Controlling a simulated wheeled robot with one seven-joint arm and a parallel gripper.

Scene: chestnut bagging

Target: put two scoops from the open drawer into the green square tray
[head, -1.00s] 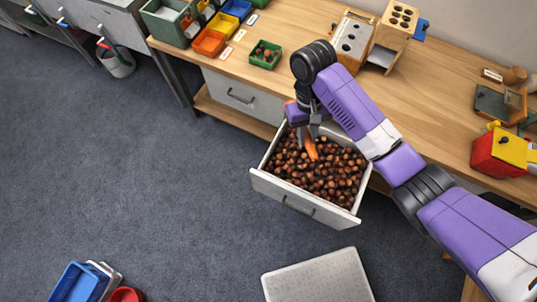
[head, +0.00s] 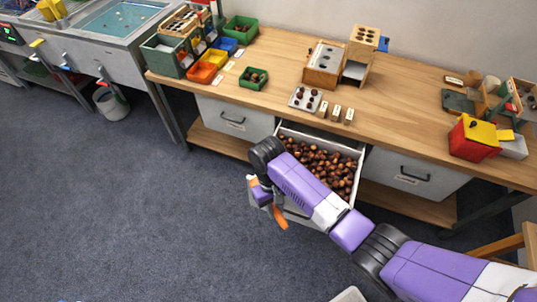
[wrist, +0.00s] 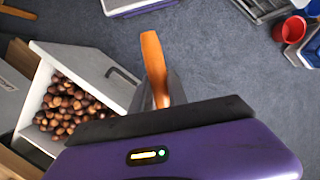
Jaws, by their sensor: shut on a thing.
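The open drawer (head: 352,190) is pulled out from under the bench and full of brown chestnuts (head: 318,166). In the wrist view the drawer (wrist: 85,65) and its chestnuts lie at the left. My gripper (head: 267,199) is at the drawer's front left, outside its front panel. It is shut on an orange-handled tool (head: 280,217), likely the scoop; the orange handle (wrist: 153,58) also shows in the wrist view. Its bowl and any load are hidden. A small green square tray (head: 254,84) with a few chestnuts stands on the bench, up and left of my gripper.
Orange (head: 201,73), yellow (head: 214,57) and blue bins stand at the bench's left, with another green bin (head: 240,27) behind. A red and yellow box (head: 474,139) is at right.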

